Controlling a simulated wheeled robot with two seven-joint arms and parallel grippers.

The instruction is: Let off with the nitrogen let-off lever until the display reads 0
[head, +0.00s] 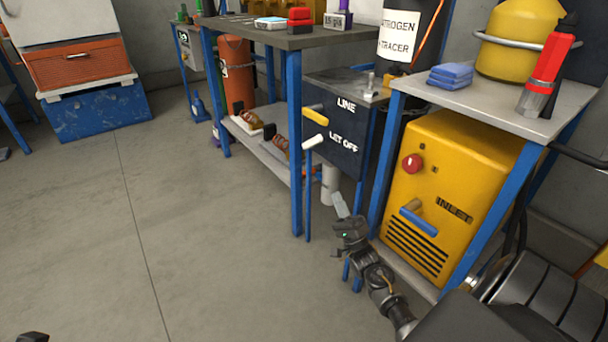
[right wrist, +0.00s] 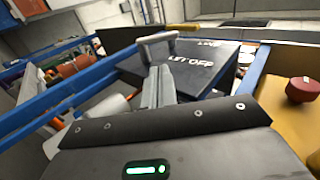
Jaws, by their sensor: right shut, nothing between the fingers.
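The dark panel (head: 345,115) carries a yellow lever marked LINE (head: 316,116) and a white lever marked LET OFF (head: 314,141). The let-off lever's pale handle (right wrist: 157,38) shows in the right wrist view, just beyond my fingertips. My right gripper (head: 341,204) is shut and empty, below and in front of the panel in the head view. I cannot tell whether its fingertips touch the handle. A small dark piece at the lower left edge may be my left gripper (head: 32,337); its fingers do not show.
A yellow machine (head: 450,190) with a red knob stands right of the panel under a grey-topped table (head: 510,108). A blue-legged workbench (head: 295,150) stands to the left. A cylinder labelled nitrogen tracer (head: 400,35) is behind. The floor (head: 150,230) at left is clear.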

